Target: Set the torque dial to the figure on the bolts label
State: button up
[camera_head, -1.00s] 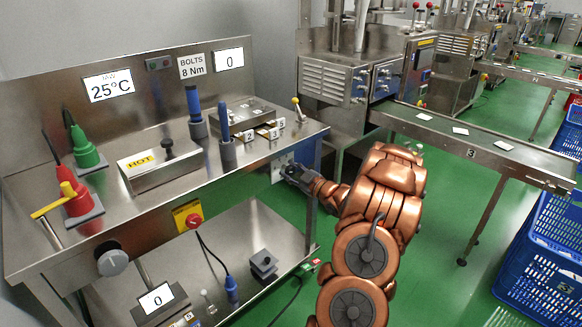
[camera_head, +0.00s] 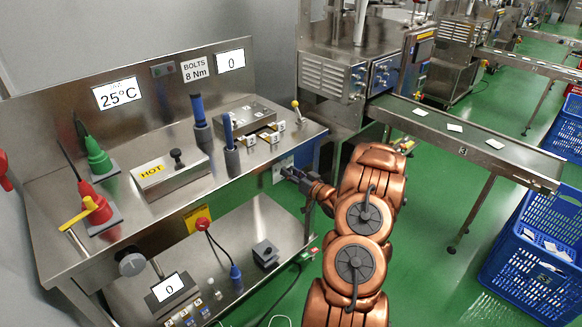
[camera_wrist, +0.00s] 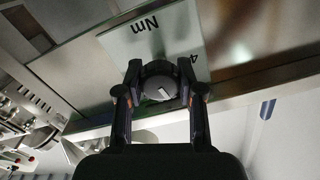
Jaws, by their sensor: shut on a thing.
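The bolts label (camera_head: 195,69) on the bench's back panel reads "BOLTS 8 Nm". The torque dial (camera_wrist: 160,88) is a round dark grey knob with a white pointer mark, on a pale plate (camera_wrist: 148,42) marked "Nm" and "4"; other figures are hidden or out of view. My gripper (camera_wrist: 160,76) has its two fingers on either side of the dial, shut on it. In the head view my gripper (camera_head: 289,173) is at the right end of the bench, and hides the dial there.
A display (camera_head: 230,61) beside the label reads 0. The steel bench (camera_head: 180,213) carries a box marked HOT (camera_head: 170,175), a green plug (camera_head: 98,158) and a red one (camera_head: 95,208). A conveyor (camera_head: 470,140) and blue crates (camera_head: 530,250) stand to the right.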

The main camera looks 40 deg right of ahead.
jog(key=m+p, duration=0.2)
jog(key=m, duration=0.1)
jog(key=shift+r+m, duration=0.1)
jog(key=shift+m, duration=0.2)
jog(key=shift+m+p, duration=0.85)
jog(key=shift+m, duration=0.85)
jog(key=o, duration=1.2)
jog(key=shift+c, duration=0.2)
jog(key=s, duration=1.2)
jog(key=shift+a, duration=0.1)
